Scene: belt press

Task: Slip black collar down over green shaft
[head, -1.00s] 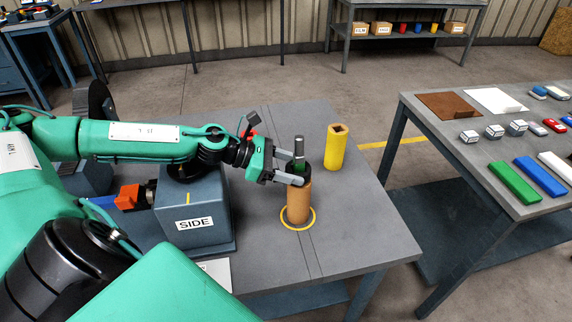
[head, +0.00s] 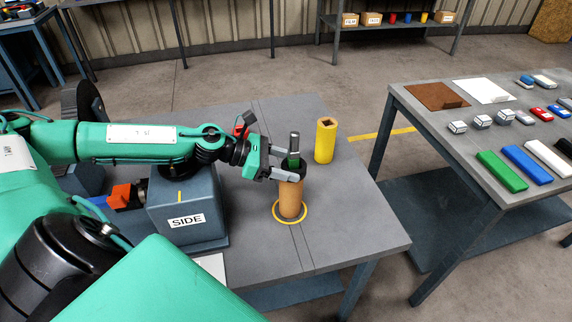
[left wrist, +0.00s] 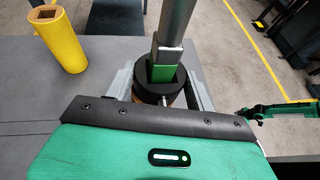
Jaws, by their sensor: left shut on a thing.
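The black collar (head: 291,167) is around the green shaft (head: 293,157), at the top of an orange-brown cylinder (head: 291,200). The shaft's upper end is grey metal and stands upright through the collar. My left gripper (head: 284,173) has its two fingers shut on the collar. In the left wrist view the collar (left wrist: 160,89) sits between the fingers, with the green shaft (left wrist: 164,66) rising through its opening. The collar's lower edge meets or hides the cylinder's top, so I cannot tell if they touch.
A yellow cylinder (head: 325,141) with a square hole stands behind and to the right of the shaft. A yellow ring (head: 280,217) marks the table around the orange-brown cylinder. A blue-grey block labelled SIDE (head: 188,219) stands left. The right table (head: 430,115) holds several coloured blocks.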

